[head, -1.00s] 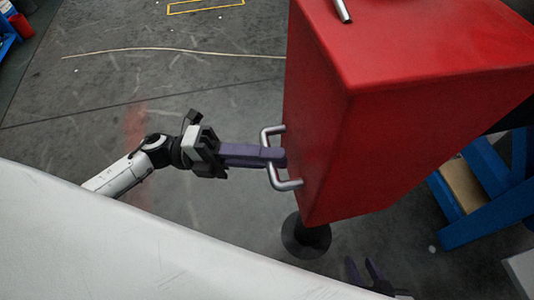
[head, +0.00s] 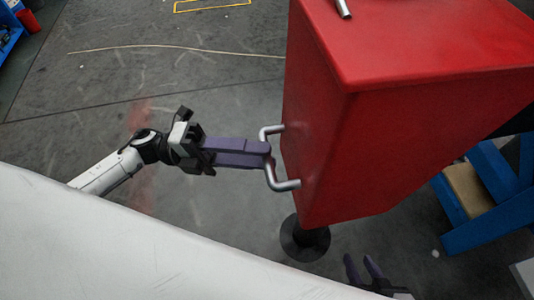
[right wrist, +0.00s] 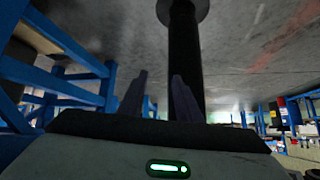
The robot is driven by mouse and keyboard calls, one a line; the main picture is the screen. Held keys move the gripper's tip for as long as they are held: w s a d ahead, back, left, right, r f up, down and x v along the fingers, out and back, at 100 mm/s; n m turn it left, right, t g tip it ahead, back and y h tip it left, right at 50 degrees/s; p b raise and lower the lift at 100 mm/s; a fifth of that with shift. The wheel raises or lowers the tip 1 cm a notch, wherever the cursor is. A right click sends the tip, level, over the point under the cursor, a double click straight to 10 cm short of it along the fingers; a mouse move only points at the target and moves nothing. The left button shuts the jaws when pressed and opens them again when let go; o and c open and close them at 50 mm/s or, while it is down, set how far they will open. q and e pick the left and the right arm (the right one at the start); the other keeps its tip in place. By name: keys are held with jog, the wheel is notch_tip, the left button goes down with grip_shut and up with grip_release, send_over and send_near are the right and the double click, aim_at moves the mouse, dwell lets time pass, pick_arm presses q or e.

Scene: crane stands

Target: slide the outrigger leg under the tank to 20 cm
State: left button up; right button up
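The red tank (head: 400,150) hangs at the right of the head view with a metal U-shaped handle (head: 282,185) on its left side. Below it the black outrigger leg ends in a round foot (head: 296,248); the tank hides its upper part. In the right wrist view the leg (right wrist: 186,50) is a dark post with the foot at the top edge. My left gripper (head: 268,151) has its purple fingers slightly spread, with the tips at the handle's bar. My right gripper (head: 361,263) is open and empty, low and right of the foot; its fingers (right wrist: 158,80) point towards the post.
A white surface (head: 120,240) fills the lower left of the head view. A blue stand (head: 490,190) is right of the tank; blue racks (right wrist: 60,75) also show in the right wrist view. The floor beyond my left arm is open.

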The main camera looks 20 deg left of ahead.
pick_arm(q)
jog(key=w+b+v, duration=0.1)
jog(key=v, duration=0.7)
jog(key=shift+s, duration=0.5)
jog(key=w+d+f+n+t+y+p, duration=0.1)
jog(key=w+f+n+t+y, duration=0.5)
jog(key=n, duration=0.5)
jog(key=w+d+f+n+t+y, duration=0.1)
jog(key=n+t+y, duration=0.3)
jog(key=n+t, duration=0.5)
jog(key=s+d+f+n+g+y+p, duration=0.1)
jog(key=s+d+f+n+g+y, duration=0.1)
jog(key=s+f+n+g+y, duration=0.5)
jog(key=s+f+n+g, duration=0.1)
jog(key=s+f+n, duration=0.5)
jog(key=f, duration=0.3)
jog(key=shift+d+g, duration=0.2)
jog(key=shift+g, duration=0.2)
jog(key=shift+r, duration=0.1)
